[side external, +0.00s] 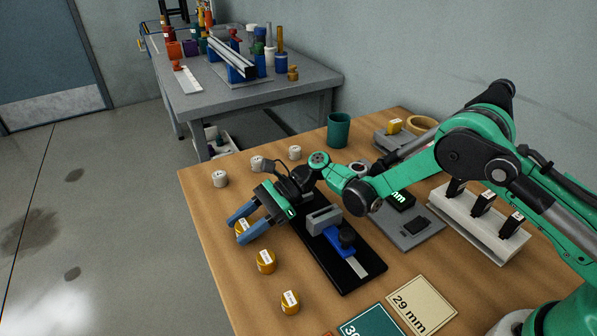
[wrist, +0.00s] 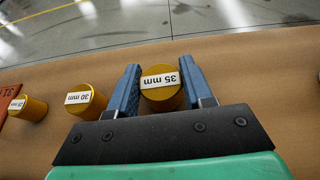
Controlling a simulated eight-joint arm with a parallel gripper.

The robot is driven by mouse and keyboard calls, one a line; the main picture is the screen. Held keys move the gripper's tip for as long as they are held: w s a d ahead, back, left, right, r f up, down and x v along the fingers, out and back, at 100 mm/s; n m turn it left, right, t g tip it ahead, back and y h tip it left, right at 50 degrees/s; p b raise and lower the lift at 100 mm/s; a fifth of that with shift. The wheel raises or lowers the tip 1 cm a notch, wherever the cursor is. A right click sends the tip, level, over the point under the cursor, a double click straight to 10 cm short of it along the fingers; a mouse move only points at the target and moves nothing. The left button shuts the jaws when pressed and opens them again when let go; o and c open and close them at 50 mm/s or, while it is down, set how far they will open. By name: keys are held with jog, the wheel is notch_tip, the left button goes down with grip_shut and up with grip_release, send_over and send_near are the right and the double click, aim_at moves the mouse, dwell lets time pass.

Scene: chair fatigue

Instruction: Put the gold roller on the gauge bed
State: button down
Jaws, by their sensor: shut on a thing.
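My gripper (side external: 239,229) is low over the table's left edge, its blue fingers pointing down and left. It is shut on a gold roller (side external: 243,226), which the wrist view shows between the two fingers (wrist: 161,98) with a white 35 mm label. The roller is upright; I cannot tell whether it touches the table. Two more gold rollers stand in a row beside it, a 30 mm one (wrist: 86,101) and a smaller one (wrist: 28,108). The gauge bed appears to be the black plate (side external: 318,262) with a grey block and blue slide, right of my gripper.
White rollers (side external: 220,179) stand behind my gripper. A green cup (side external: 339,130) is at the back. A teal card (side external: 372,322) and a cream 29 mm card (side external: 422,305) lie in front. A white rack (side external: 470,222) with black pieces is on the right.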

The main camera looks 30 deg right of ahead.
jog(key=shift+f, duration=0.1)
jog(key=shift+c, duration=1.7)
grip_release()
jog(key=shift+f, duration=0.1)
jog(key=v, duration=1.2)
jog(key=shift+w+a+r, duration=0.15)
jog(key=shift+r, duration=0.2)
jog(key=s+d+r+n+t+h, duration=0.3)
jog(key=s+d+r+n+h, duration=0.1)
jog(key=s+d+n+h, duration=0.1)
jog(key=s+d+r+n+t+h, duration=0.4)
jog(key=s+n+h, duration=0.4)
jog(key=n, duration=0.3)
jog(key=shift+s+d+r, duration=0.5)
jog(key=shift+s+d, duration=0.05)
jog(key=shift+d, duration=0.3)
jog(key=shift+o, duration=0.4)
jog(key=shift+s+d+f+n+t+h, duration=0.15)
jog(key=shift+s+d+n+t+h, duration=0.25)
jog(key=shift+n, duration=0.3)
